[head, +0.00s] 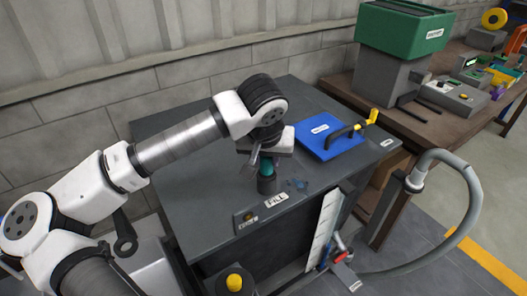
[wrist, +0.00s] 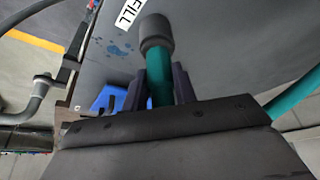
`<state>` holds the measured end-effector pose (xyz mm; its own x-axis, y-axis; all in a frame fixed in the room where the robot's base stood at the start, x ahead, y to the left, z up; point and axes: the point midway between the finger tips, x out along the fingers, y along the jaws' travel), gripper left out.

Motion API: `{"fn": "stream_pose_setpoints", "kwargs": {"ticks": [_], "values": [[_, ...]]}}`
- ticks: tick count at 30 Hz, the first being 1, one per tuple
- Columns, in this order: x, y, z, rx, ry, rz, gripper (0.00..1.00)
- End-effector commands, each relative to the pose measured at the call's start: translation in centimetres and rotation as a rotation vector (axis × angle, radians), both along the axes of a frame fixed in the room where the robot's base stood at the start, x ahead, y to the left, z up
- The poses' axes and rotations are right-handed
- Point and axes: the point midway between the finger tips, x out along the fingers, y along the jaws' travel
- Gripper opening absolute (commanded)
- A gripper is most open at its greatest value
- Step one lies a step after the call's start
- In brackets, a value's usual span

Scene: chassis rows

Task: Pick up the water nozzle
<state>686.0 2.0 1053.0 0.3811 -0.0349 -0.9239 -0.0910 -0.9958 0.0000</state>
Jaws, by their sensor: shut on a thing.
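The water nozzle (wrist: 158,90) is a teal tube with a grey cylindrical end piece (wrist: 155,38) in the wrist view. In the head view the nozzle (head: 266,169) stands upright at the dark bench top, just behind the FILL label (head: 277,199). My gripper (wrist: 160,78) has one finger on each side of the teal part and is shut on it. In the head view my gripper (head: 259,161) points down from above and partly hides the nozzle. I cannot tell whether the grey end is a socket on the bench or part of the nozzle.
A blue lid (head: 326,136) with a black and yellow handle lies right of my gripper on the bench (head: 190,150). A teal hose (wrist: 296,94) shows at right in the wrist view. A grey curved pipe (head: 470,195) stands right of the bench. The bench's left side is clear.

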Motion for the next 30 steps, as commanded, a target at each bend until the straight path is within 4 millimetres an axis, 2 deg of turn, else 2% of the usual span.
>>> {"fn": "stream_pose_setpoints", "kwargs": {"ticks": [8,14,20,30], "values": [[0.0,0.0,0.4,0.001,-0.001,0.0,0.0],[0.1,0.0,2.6,0.001,-0.004,0.001,0.0],[0.1,0.0,6.8,0.002,-0.004,0.002,0.0],[0.0,-0.1,15.5,0.0,-0.003,0.001,0.0]]}}
